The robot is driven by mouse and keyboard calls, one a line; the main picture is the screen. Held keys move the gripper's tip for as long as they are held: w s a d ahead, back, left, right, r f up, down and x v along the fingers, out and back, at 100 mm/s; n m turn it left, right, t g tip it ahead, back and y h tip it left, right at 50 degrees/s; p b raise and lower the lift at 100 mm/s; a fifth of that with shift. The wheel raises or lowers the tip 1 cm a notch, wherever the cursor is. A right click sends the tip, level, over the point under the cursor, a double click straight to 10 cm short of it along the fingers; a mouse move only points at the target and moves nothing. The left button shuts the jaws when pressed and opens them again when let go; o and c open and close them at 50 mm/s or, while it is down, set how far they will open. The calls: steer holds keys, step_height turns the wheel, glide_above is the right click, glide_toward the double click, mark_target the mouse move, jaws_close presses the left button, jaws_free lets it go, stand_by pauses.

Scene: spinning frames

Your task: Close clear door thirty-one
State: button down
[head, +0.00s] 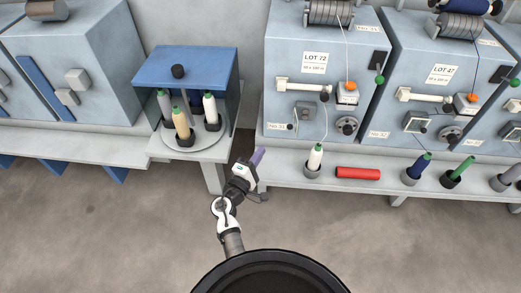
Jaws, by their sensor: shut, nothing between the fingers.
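The left spinning unit (325,72) carries a LOT 72 card and a small number plate (276,127) that seems to read No. 31. A small grey fitting (305,111) sits on its front face. Thin dark lines beside it may be a clear door's edge, but I cannot tell how far the door stands open. My gripper (257,157) is shut and empty, with its purplish fingers pointing up and right. In the picture it is left of and below the unit's front, apart from the number plate.
A ledge (330,186) below the units holds a white bobbin (315,158), a red tube (358,173) and other bobbins. A blue-topped stand (185,66) with several bobbins is at left. A LOT 47 unit (440,45) adjoins at right. The grey floor in front looks clear.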

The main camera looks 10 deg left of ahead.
steer(key=w+d+r+p, duration=0.1)
steer(key=w+d+p, duration=0.2)
steer(key=w+d, duration=0.3)
steer(key=shift+w+d+r, duration=0.2)
steer(key=shift+w+r, duration=0.2)
steer(key=shift+w, duration=0.45)
steer(key=shift+f, duration=0.1)
steer(key=shift+s+d+n+y+b, duration=0.15)
steer(key=shift+d+n+y+b, duration=0.25)
steer(key=shift+y+b, duration=0.15)
steer(key=shift+t+y, duration=0.25)
steer(key=shift+t, duration=0.05)
steer(key=shift+d, duration=0.1)
